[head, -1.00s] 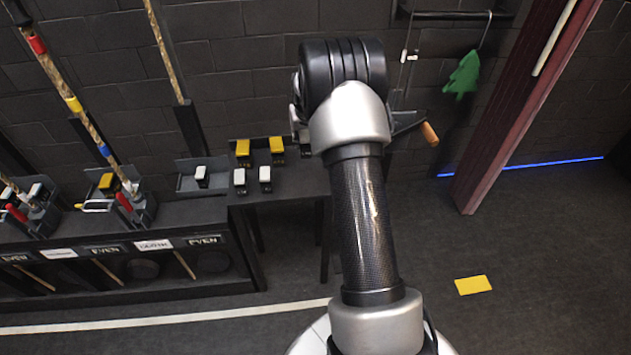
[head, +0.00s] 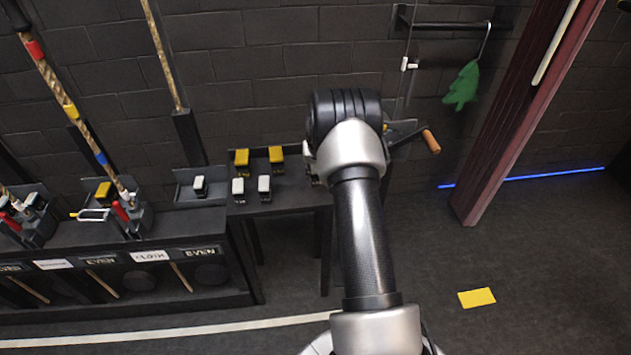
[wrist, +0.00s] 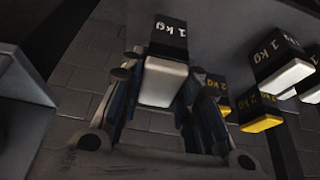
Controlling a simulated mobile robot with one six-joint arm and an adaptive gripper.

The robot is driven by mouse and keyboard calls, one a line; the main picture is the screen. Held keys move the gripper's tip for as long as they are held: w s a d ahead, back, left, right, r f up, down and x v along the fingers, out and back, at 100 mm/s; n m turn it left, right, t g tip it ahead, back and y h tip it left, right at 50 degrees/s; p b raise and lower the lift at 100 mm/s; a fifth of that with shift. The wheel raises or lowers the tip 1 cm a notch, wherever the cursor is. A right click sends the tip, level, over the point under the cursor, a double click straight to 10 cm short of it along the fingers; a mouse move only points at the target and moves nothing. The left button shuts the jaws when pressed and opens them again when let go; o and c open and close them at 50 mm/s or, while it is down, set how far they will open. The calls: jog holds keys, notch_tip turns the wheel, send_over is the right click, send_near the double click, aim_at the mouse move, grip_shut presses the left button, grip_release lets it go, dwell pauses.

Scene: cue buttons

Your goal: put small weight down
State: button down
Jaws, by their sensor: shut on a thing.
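A small black weight with a white block, marked 1 kg (wrist: 168,38), is between the fingers of my gripper (wrist: 160,75) in the wrist view. The fingers are shut on it. In the head view my arm's wrist hides the gripper and the held weight. Two white-topped weights (head: 237,187) (head: 264,184) stand on the dark shelf (head: 285,200) left of my arm, with two yellow-topped weights (head: 241,157) (head: 276,154) behind them. The wrist view shows another 1 kg weight (wrist: 283,62) and yellow 2 kg weights (wrist: 258,112) to the right.
A crank with an orange handle (head: 431,142) sticks out right of my wrist. A dark red post (head: 520,110) stands farther right. A yellow card (head: 477,297) lies on the open floor.

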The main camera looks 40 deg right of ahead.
aim_at(316, 178)
jog(key=shift+w+f+b, duration=0.15)
jog(key=shift+f+b, duration=0.3)
jog(key=shift+f, duration=2.05)
jog(key=shift+f, duration=0.1)
jog(key=c, duration=1.2)
grip_release()
jog(key=shift+f, duration=0.15)
